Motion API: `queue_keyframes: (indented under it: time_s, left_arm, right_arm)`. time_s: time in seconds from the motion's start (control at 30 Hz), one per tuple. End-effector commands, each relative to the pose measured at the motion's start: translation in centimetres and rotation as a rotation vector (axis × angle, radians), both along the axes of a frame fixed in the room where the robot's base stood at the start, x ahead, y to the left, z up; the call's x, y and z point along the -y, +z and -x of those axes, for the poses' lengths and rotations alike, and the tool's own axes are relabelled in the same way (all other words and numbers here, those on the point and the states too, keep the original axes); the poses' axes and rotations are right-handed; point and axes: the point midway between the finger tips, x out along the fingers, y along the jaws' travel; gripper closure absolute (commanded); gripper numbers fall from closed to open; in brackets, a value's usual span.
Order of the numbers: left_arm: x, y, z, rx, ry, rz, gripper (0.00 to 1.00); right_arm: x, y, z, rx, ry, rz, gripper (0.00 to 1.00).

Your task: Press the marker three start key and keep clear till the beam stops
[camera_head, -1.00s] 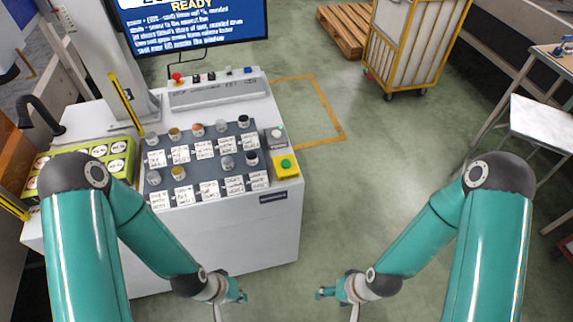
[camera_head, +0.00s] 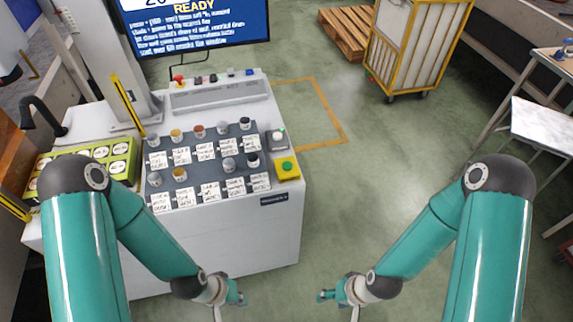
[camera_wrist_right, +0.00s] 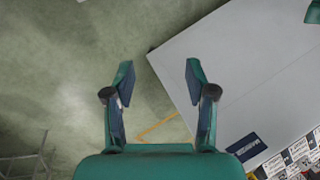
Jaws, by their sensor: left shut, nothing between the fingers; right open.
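A white machine cabinet (camera_head: 235,240) stands at the left in the head view. On its right front corner sits a yellow box (camera_head: 287,176) with a green button (camera_head: 286,165). Behind that is a grey box with a pale button (camera_head: 279,134). A control strip (camera_head: 220,94) at the back carries small keys and a red knob (camera_head: 178,79); its lettering is too small to read. My left gripper (camera_head: 238,299) is shut and empty, low in front of the cabinet. My right gripper (camera_head: 324,296), also in the right wrist view (camera_wrist_right: 160,78), is open and empty, right of the cabinet. Neither touches any button.
A grey panel (camera_head: 240,133) holds several small pots with white cards. A green tray (camera_head: 128,168) of round white-topped items lies left. A screen (camera_head: 195,28) reads READY. A yellow cart (camera_head: 410,50) and wooden pallet (camera_head: 343,32) stand behind. The floor (camera_head: 350,200) right of the cabinet is clear.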

Motion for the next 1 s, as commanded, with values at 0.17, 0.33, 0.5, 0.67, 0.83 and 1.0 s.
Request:
queue_keyframes:
  time_s: [0.17,0.33,0.5,0.67,0.83,1.0]
  left_arm:
    - [0.0,0.0,0.0,0.0,0.0,0.0,1.0]
    - [0.0,0.0,0.0,0.0,0.0,0.0,1.0]
    - [0.0,0.0,0.0,0.0,0.0,0.0,1.0]
    - [0.0,0.0,0.0,0.0,0.0,0.0,1.0]
    - [0.0,0.0,0.0,0.0,0.0,0.0,1.0]
    - [0.0,0.0,0.0,0.0,0.0,0.0,1.0]
  right_arm:
    - [0.0,0.0,0.0,0.0,0.0,0.0,0.8]
    - [0.0,0.0,0.0,0.0,0.0,0.0,1.0]
    - [0.0,0.0,0.0,0.0,0.0,0.0,1.0]
    - [0.0,0.0,0.0,0.0,0.0,0.0,1.0]
    - [0.0,0.0,0.0,0.0,0.0,0.0,1.0]
    - [0.0,0.0,0.0,0.0,0.0,0.0,1.0]
